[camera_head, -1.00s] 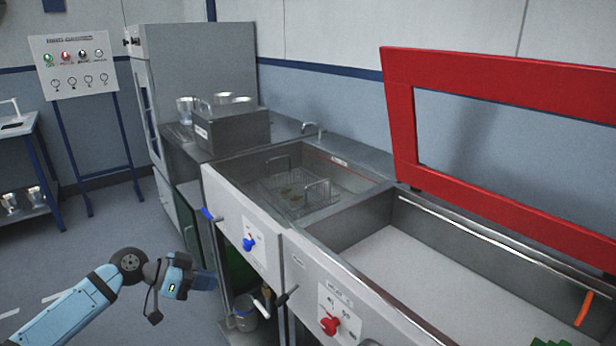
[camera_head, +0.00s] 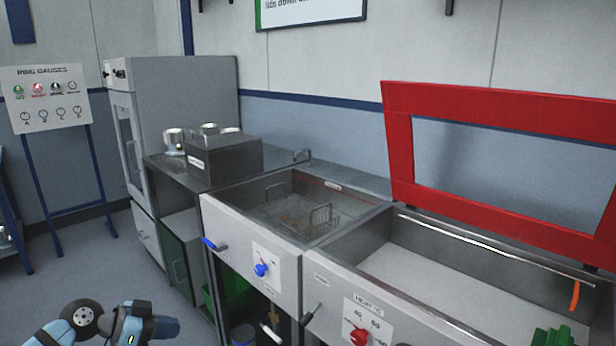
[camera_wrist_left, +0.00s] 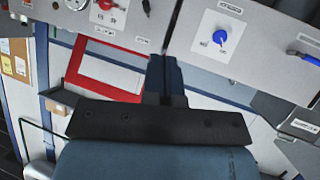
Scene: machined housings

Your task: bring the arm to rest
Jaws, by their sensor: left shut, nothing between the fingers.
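My left arm's blue and black wrist and gripper (camera_head: 172,327) show at the bottom left of the head view, in front of the metal bench and clear of it. The left gripper is shut and empty. In the left wrist view its dark fingers (camera_wrist_left: 166,78) are together, pointing toward the control panels, with nothing between them. Most of the left arm is cut off by the lower edge of the head view. My right gripper is not in view.
The bench front has a blue knob (camera_head: 261,270), a red knob (camera_head: 359,337) and levers. A wire basket (camera_head: 305,214) sits in the left tank. A red lid frame (camera_head: 398,150) stands raised over the right tank. Open floor (camera_head: 105,270) lies left of the bench.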

